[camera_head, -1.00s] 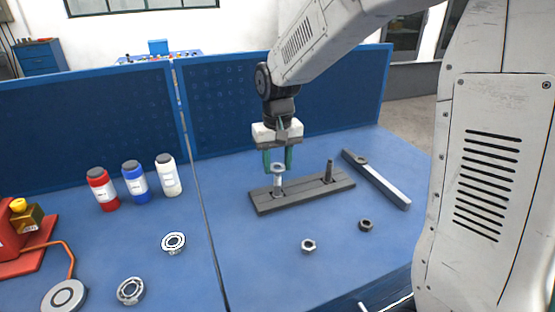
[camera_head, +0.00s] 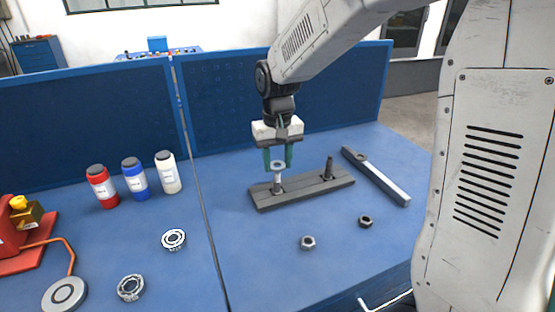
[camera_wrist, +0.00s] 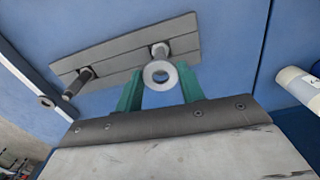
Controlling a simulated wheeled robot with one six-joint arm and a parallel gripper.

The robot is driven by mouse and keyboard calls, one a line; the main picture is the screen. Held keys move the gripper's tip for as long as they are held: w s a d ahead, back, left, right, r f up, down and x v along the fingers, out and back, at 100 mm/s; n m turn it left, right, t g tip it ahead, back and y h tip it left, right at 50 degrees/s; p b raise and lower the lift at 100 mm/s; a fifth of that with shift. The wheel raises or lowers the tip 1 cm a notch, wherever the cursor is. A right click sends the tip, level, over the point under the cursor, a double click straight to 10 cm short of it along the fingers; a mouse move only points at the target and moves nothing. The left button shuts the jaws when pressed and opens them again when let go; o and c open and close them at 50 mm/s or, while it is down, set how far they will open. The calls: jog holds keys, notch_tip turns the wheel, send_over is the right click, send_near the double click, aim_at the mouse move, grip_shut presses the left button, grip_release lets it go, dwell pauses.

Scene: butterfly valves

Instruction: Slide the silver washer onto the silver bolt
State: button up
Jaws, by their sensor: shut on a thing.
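The silver washer (camera_wrist: 160,75) is a flat ring held between the green fingertips of my gripper (camera_wrist: 160,92). In the head view the washer (camera_head: 277,164) is level with the top of the silver bolt (camera_head: 278,183), between the fingers of my gripper (camera_head: 278,160). The silver bolt stands upright at the left end of a grey base plate (camera_head: 300,192). In the wrist view the bolt (camera_wrist: 158,52) shows just beyond the washer, partly hidden by it. I cannot tell whether the washer is around the bolt tip or just above it.
A darker bolt (camera_head: 329,167) stands at the plate's right end. A grey bar (camera_head: 378,178) lies to the right. Two nuts (camera_head: 308,243) (camera_head: 366,221) lie in front. Bearings (camera_head: 173,239) and bottles (camera_head: 136,180) are on the left. A blue panel (camera_head: 280,95) stands behind.

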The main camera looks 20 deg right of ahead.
jog(key=shift+f, duration=0.75)
dwell(1.2)
jog(key=o, duration=1.1)
notch_tip(320, 180, up, 8)
jog(key=shift+f, duration=0.1)
jog(key=shift+n+t, duration=0.4)
jog(key=shift+t, duration=0.3)
jog(key=shift+s+d+r, duration=0.35)
jog(key=shift+s+d, duration=0.15)
jog(key=shift+s, duration=4.1)
jog(key=shift+s+d+r, duration=0.4)
jog(key=shift+s+d, duration=0.15)
jog(key=shift+s, duration=4.1)
jog(key=shift+s+d+r, duration=0.35)
jog(key=shift+s+d, duration=0.15)
jog(key=shift+s, duration=4.1)
